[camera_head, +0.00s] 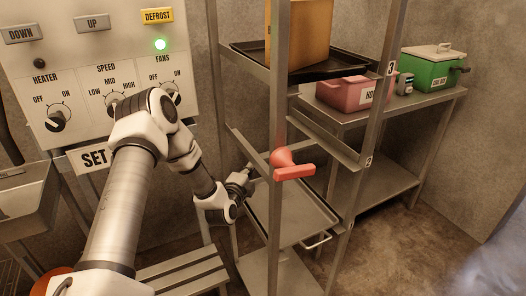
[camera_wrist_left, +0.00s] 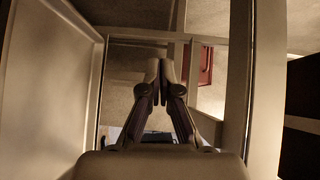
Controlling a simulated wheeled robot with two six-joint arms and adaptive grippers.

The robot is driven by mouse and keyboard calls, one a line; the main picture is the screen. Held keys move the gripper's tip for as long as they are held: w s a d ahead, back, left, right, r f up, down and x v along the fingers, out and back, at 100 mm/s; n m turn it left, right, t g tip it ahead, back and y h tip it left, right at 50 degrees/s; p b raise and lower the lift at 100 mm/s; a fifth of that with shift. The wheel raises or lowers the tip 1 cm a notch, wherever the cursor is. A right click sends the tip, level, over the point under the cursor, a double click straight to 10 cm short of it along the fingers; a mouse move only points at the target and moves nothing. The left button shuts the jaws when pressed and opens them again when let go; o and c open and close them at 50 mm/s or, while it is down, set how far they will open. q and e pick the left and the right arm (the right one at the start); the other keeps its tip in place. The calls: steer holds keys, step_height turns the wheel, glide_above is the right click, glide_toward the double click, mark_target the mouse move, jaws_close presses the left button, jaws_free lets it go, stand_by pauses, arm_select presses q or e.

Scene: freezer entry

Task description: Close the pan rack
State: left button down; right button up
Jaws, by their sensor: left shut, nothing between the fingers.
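The pan rack (camera_head: 278,120) is a tall grey metal frame with angled side rails. A red handle (camera_head: 292,166) is on its front post. A dark pan (camera_head: 250,50) holding a tan box is on an upper level, and a grey pan (camera_head: 290,212) with a wire handle is lower down and sticks out at the front. My left gripper (camera_head: 248,170) is shut and empty beside the rack's left side, just left of the front post. In the left wrist view its shut fingertips (camera_wrist_left: 167,70) point between metal uprights. I cannot tell whether it touches the rack. My right gripper is not in view.
A control panel (camera_head: 84,75) with knobs and a lit green light is on the left wall. A metal table (camera_head: 440,104) behind the rack holds a pink box (camera_head: 342,93) and a green cooler (camera_head: 430,70). A slatted bench (camera_head: 180,275) is below my arm. Floor at right is clear.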

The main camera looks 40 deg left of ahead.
arm_select(q)
step_height(320, 180, up, 3)
steer(key=b, duration=0.1)
glide_toward(259, 134)
steer(key=w+d, duration=0.2)
steer(key=w, duration=0.2)
steer(key=a, duration=0.3)
steer(key=shift+w+a+f+y, duration=0.3)
steer(key=shift+w+a, duration=0.05)
steer(key=shift+a, duration=0.1)
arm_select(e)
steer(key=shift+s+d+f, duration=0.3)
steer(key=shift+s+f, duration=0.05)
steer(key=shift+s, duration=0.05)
arm_select(q)
steer(key=shift+r, duration=0.1)
steer(key=shift+w, duration=0.1)
